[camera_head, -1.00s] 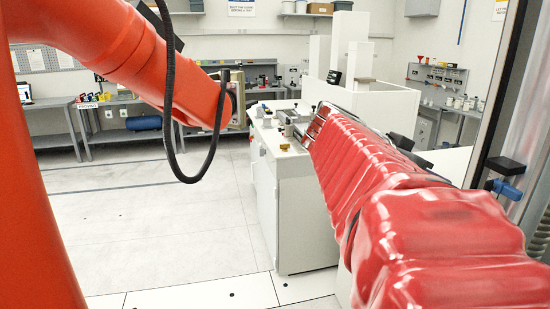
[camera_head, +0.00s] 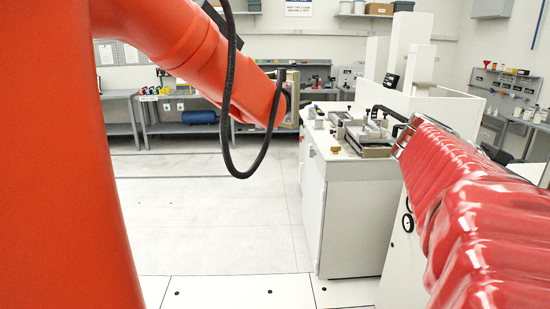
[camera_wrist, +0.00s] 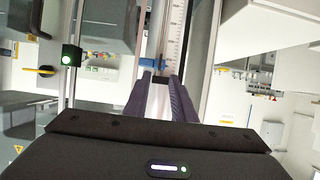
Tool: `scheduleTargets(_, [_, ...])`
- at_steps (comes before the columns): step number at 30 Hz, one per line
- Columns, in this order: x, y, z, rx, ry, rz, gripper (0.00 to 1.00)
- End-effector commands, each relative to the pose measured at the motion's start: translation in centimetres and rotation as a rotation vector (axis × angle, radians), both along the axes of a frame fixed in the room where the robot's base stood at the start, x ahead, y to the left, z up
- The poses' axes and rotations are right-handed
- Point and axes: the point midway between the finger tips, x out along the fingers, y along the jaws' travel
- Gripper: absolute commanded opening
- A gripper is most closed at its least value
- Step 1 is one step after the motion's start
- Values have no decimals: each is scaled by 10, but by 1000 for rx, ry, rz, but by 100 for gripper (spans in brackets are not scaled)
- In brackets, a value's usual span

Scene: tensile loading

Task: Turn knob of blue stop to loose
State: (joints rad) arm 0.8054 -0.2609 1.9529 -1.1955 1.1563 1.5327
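The blue stop (camera_wrist: 153,63) shows small in the wrist view, beside an upright ruler scale (camera_wrist: 174,35), just beyond my fingertips. No contact with the stop is evident. In the head view the stop and my gripper are out of the picture.
A red bellows cover (camera_head: 480,200) fills the right of the head view. A white cabinet (camera_head: 350,220) with fixtures on top stands left of it. Workbenches (camera_head: 185,127) line the back wall. The floor (camera_head: 210,230) in the middle is clear.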

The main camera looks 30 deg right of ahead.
Motion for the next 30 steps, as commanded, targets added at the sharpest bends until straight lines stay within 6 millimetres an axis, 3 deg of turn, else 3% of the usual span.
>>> scheduleTargets(19, [-32, -73, -34, 3, 1, -2, 23])
scheduleTargets(30, [-37, -85, -39, 1, 0, 0, 23])
